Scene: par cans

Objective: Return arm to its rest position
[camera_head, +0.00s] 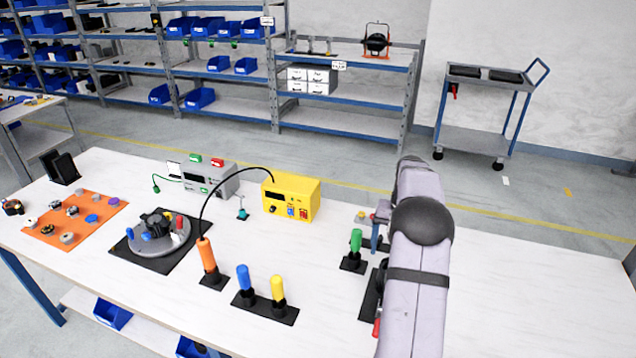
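My arm rises on the right side of the head view, over the right part of the white table (540,290). It is folded, with a rounded dark joint near its upper part. My gripper cannot be made out; the arm's own links may hide it. A small blue-grey upright part shows just left of the arm, and I cannot tell what it belongs to.
A green-handled tool (356,240) stands left of the arm. Orange (206,255), blue (243,278) and yellow (278,289) handles stand further left. The table's right end is clear.

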